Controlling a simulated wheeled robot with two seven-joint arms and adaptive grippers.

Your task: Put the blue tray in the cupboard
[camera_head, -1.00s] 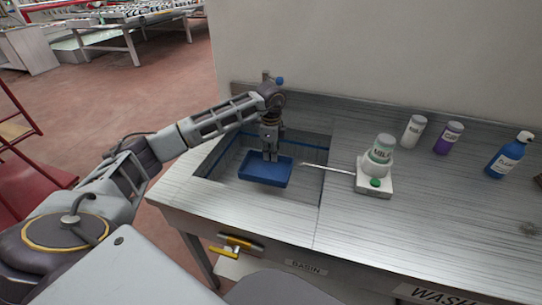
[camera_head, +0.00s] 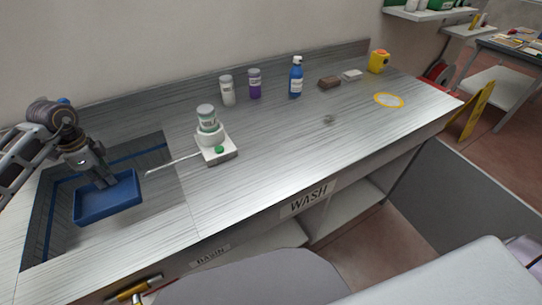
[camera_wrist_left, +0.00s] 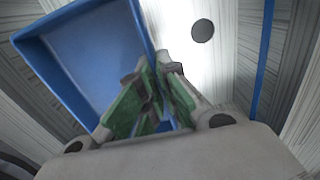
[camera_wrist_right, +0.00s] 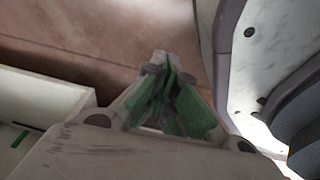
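The blue tray (camera_head: 115,200) is in the sunken basin (camera_head: 62,235) at the left of the head view. It also fills the upper left of the left wrist view (camera_wrist_left: 88,60). My left gripper (camera_head: 106,183) reaches down to the tray's far rim. Its fingers (camera_wrist_left: 158,68) are close together with the rim between them, so it looks shut on the tray. My right gripper (camera_wrist_right: 160,62) shows only in its wrist view, fingertips together and empty, above the reddish floor. No closed cupboard door is clear; open compartments (camera_head: 345,208) show under the worktop.
The worktop (camera_head: 270,150) holds a white device with a jar (camera_head: 207,120), a white bottle (camera_head: 227,92), a purple jar (camera_head: 255,84) and a blue spray bottle (camera_head: 296,78) along the back.

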